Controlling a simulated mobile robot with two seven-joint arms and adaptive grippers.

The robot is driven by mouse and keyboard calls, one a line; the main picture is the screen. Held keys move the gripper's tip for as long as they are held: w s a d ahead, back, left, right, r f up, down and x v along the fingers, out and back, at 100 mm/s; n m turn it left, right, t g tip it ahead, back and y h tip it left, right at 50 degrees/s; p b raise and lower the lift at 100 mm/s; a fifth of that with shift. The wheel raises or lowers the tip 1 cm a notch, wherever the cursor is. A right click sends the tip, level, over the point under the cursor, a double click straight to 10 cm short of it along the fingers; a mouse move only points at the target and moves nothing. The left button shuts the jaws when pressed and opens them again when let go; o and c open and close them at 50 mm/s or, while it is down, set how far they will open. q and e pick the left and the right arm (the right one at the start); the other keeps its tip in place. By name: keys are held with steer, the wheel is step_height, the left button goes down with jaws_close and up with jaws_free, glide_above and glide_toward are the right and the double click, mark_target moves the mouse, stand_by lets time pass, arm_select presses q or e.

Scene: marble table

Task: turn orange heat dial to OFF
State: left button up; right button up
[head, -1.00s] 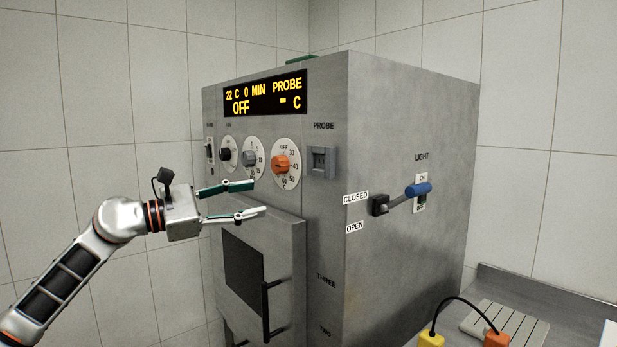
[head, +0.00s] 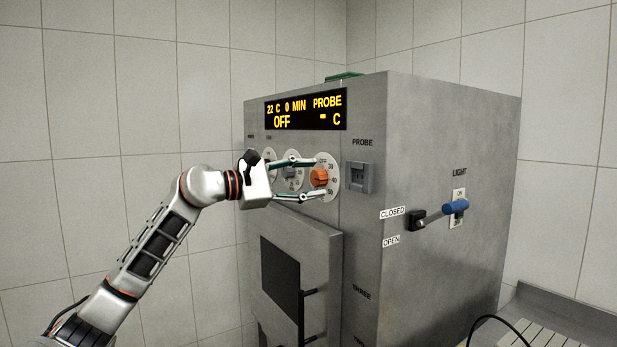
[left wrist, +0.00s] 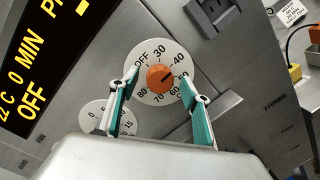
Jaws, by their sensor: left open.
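The orange heat dial (head: 319,178) sits on a round white scale on the front of the steel oven. It also shows in the left wrist view (left wrist: 160,77), with a dark mark on the knob toward the upper right, roughly the 40–50 side. The OFF label is at the scale's upper left there. My left gripper (head: 316,179) is open, its two green-and-grey fingers (left wrist: 160,80) on either side of the dial. I cannot tell whether they touch it. The display (head: 305,109) reads 22 C, 0 MIN, OFF. My right gripper is not in view.
A grey knob (head: 290,173) is left of the dial, partly behind my fingers. A probe socket (head: 360,177) is to its right. The oven door handle (head: 306,315) juts out below.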

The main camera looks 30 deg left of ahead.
arm_select(q)
steer(key=c, duration=1.1)
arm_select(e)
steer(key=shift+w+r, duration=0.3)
arm_select(q)
steer(key=shift+n, duration=0.3)
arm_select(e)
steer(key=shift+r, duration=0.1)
